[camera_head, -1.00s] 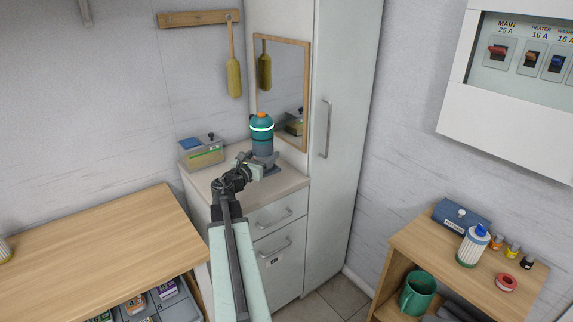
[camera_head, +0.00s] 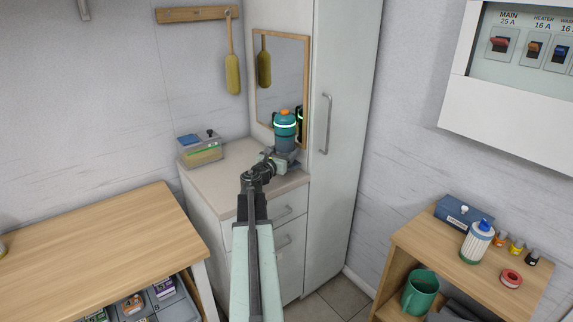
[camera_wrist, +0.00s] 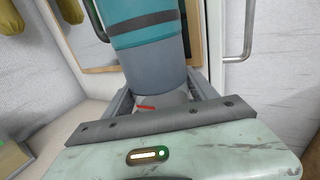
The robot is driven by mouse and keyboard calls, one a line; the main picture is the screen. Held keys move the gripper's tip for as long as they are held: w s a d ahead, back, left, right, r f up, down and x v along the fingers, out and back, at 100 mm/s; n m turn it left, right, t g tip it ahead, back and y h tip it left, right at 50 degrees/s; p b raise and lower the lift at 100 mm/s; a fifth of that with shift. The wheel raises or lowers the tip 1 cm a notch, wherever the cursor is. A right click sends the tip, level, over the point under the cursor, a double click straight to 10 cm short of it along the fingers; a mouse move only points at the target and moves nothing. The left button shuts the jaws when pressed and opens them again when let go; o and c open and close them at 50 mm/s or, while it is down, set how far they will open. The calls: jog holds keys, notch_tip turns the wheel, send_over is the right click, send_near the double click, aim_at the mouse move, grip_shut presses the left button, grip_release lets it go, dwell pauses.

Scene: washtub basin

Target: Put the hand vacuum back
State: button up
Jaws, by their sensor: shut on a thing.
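The hand vacuum (camera_head: 285,130) is a teal upright cylinder with an orange top, a light green band and a grey lower part. It stands at the counter's right rear, in front of the mirror. My gripper (camera_head: 279,160) is shut on its grey lower part. In the wrist view the grey body of the hand vacuum (camera_wrist: 155,68) sits between the two jaws of my gripper (camera_wrist: 160,95), slightly tilted in the picture. Its underside is hidden, so I cannot tell whether it touches the counter. No holder for it is clearly visible.
The pale counter (camera_head: 228,180) is bare in its middle. A box with a clear lid (camera_head: 202,149) stands at its left rear. The mirror (camera_head: 282,85) and tall cabinet (camera_head: 340,130) are close to the hand vacuum. A yellow brush (camera_head: 230,70) hangs above.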

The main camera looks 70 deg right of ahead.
jog(key=f+b, duration=0.4)
jog(key=shift+s+d+f, duration=0.1)
jog(key=shift+s+d, duration=0.05)
jog(key=shift+d, duration=0.1)
jog(key=shift+r, duration=0.2)
jog(key=shift+f, duration=0.2)
jog(key=o, duration=1.5)
jog(key=shift+s, duration=0.1)
jog(key=shift+o, duration=0.2)
jog(key=shift+r, duration=0.1)
jog(key=shift+r, duration=0.25)
jog(key=a, duration=0.8)
jog(key=w+a, duration=0.1)
jog(key=a, duration=0.2)
jog(key=shift+w+a+f, duration=0.1)
jog(key=shift+a+f, duration=0.05)
jog(key=shift+a, duration=0.25)
